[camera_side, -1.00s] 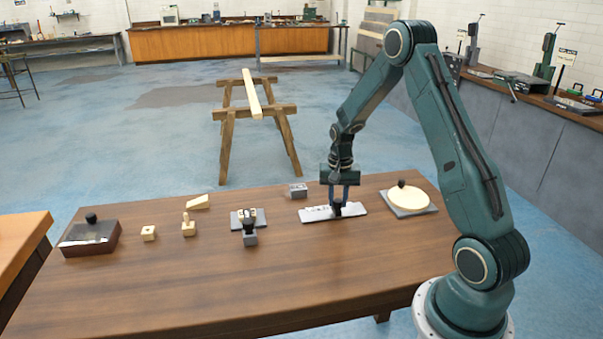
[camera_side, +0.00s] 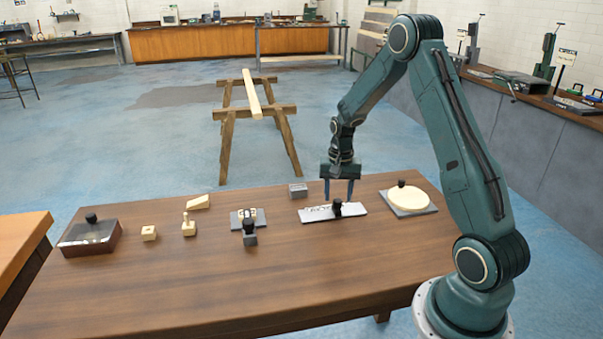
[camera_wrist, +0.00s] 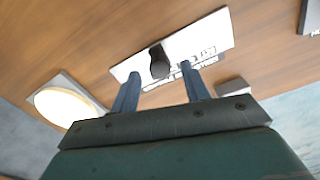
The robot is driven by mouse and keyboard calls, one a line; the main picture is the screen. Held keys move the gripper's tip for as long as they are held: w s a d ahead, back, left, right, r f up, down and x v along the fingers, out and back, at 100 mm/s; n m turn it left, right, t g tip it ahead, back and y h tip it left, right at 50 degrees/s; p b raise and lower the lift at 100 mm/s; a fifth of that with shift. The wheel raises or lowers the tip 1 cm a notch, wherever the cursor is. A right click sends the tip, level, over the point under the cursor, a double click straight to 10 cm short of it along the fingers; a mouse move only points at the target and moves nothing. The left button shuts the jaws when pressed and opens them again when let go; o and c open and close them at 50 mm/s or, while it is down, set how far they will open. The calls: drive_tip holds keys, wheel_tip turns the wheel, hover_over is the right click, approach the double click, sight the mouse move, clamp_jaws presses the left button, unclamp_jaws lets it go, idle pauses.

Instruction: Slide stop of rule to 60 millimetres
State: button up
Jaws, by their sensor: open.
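The rule (camera_side: 318,215) is a flat white plate with dark markings, lying on the table right of centre. Its stop (camera_side: 337,208) is a small black knob standing on the plate, right of the plate's middle in the side view. The wrist view shows the rule (camera_wrist: 214,38) and the stop (camera_wrist: 159,61) beyond my fingers; the markings are too small to read and my fingers cover part of them. My gripper (camera_side: 339,196) points down above the stop, open and empty. In the wrist view its two blue fingers (camera_wrist: 158,82) are spread apart, clear of the knob.
A round cream disc on a grey plate (camera_side: 428,209) stands right of the rule. A small grey block (camera_side: 298,190) sits behind it. A black-handled device (camera_side: 250,231) is to the left, with small wooden pieces (camera_side: 189,228) and a dark box (camera_side: 76,244) farther left. The front table is clear.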

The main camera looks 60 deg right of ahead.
sight(338, 200)
wheel_tip(338, 200, up, 12)
idle(0.5)
drive_tip(key=shift+a+r, duration=0.1)
drive_tip(key=s+a+r+n+t, duration=0.1)
drive_tip(key=s+a+r+n, duration=0.2)
drive_tip(key=a+r, duration=0.4)
drive_tip(key=s+a+r+n+t, duration=0.2)
drive_tip(key=s+a+r+n, duration=0.15)
drive_tip(key=a, duration=0.45)
drive_tip(key=s+a+r+n+t, duration=0.1)
drive_tip(key=s+a+n+t, duration=0.1)
drive_tip(key=s+a+n, duration=0.3)
drive_tip(key=s+a, duration=0.4)
drive_tip(key=s, duration=0.4)
drive_tip(key=shift+a+r+t, duration=0.2)
drive_tip(key=shift+a+t, duration=0.1)
